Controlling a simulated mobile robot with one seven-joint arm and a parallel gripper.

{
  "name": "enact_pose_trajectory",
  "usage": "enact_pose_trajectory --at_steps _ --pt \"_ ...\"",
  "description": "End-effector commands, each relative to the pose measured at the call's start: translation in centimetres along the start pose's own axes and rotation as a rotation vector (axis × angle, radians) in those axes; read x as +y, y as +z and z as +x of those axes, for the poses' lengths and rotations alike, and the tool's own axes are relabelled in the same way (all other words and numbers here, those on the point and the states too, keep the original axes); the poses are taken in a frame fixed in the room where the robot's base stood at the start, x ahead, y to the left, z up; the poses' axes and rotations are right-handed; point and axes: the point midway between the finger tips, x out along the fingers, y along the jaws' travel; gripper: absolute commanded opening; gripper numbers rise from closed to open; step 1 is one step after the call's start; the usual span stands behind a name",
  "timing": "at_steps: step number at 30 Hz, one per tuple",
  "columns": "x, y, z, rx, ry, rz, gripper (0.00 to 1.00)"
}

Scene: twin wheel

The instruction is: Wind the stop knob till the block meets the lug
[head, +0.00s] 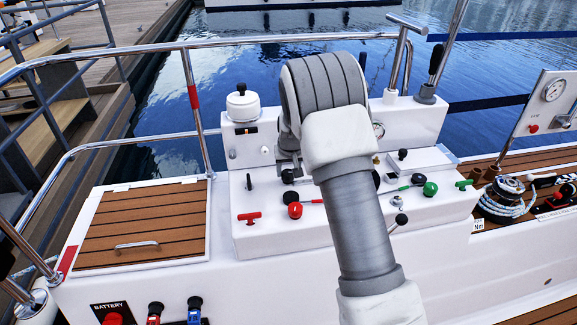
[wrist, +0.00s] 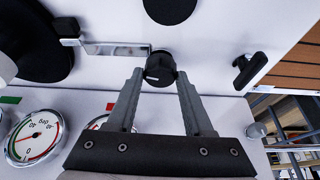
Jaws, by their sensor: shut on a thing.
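In the wrist view a round black knob (wrist: 158,72) with a short white mark on its face sits between the tips of my gripper (wrist: 161,76). The two grey fingers are shut on it from either side. A flat silver bar (wrist: 115,49) runs left from behind the knob towards a small black piece (wrist: 66,28). I cannot tell whether this piece is the block or the lug, or whether the two touch.
A black T-shaped handle (wrist: 250,70) stands right of my gripper, and a dial gauge (wrist: 35,138) lies at left in the wrist view. In the head view, red knobs (head: 295,210) and green knobs (head: 430,189) flank my arm on the white console (head: 275,235). A wooden hatch (head: 140,225) lies left.

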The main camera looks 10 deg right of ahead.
Motion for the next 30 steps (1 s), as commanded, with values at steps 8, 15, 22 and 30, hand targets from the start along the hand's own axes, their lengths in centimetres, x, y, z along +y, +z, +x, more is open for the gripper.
enact_pose_trajectory --at_steps 8,15,22,30 --pt "-0.38 -0.07 -0.28 -0.003 0.102 0.235 0.00" --pt "-0.47 -0.17 -0.19 0.000 0.190 0.447 0.00" --pt "-0.56 -0.20 -0.02 -0.001 0.273 0.651 0.00" --pt "-0.64 -0.32 0.13 0.001 0.371 0.889 0.00"
